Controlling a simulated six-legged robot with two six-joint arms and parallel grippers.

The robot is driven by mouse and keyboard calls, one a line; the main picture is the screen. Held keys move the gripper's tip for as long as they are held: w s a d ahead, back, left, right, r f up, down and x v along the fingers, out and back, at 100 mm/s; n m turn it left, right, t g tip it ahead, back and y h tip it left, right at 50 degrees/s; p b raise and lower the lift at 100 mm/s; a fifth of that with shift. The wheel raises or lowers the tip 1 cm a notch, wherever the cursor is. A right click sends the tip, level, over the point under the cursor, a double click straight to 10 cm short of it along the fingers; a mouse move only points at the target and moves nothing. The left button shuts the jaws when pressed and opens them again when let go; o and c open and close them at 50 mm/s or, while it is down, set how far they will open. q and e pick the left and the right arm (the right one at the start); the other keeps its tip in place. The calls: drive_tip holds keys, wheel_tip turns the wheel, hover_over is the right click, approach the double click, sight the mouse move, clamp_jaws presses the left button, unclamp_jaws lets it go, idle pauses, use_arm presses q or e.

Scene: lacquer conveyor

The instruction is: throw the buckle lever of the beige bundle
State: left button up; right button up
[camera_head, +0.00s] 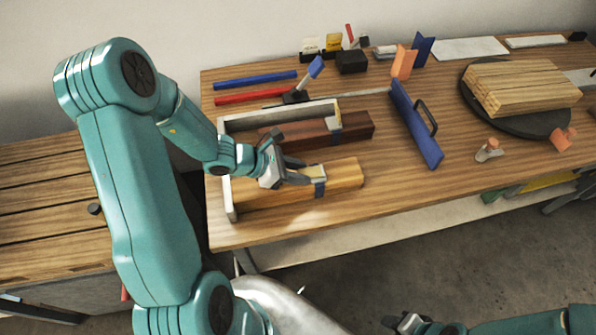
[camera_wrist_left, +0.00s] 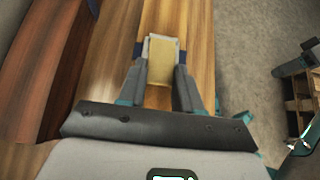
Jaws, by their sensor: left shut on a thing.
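The beige bundle (camera_head: 344,174) lies lengthwise near the table's front left edge, with a dark strap (camera_head: 319,189) around it. Its light wood also shows in the left wrist view (camera_wrist_left: 201,45). The buckle lever (camera_wrist_left: 163,62) is a pale yellow plate with a whitish edge, on top of the bundle at the strap. My left gripper (camera_head: 312,175) reaches in from the left, and in the wrist view its fingers (camera_wrist_left: 161,80) are shut on the lever's sides. My right gripper (camera_head: 408,322) is low at the bottom edge, away from the table; its jaws are unclear.
A dark red-brown bundle (camera_head: 300,137) lies just behind, and a grey frame (camera_head: 228,195) edges both at the left. A blue upright panel with a handle (camera_head: 415,122) stands to the right. A plank stack (camera_head: 520,86) rests on a dark round plate (camera_head: 478,110).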

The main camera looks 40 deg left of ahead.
use_arm(q)
drive_tip(key=o, duration=1.1)
drive_tip(key=shift+c, duration=0.2)
drive_tip(key=shift+s, duration=0.1)
drive_tip(key=p+v, duration=0.1)
drive_tip(key=v, duration=1.5)
drive_tip(key=shift+s+a, duration=0.1)
drive_tip(key=shift+s, duration=0.05)
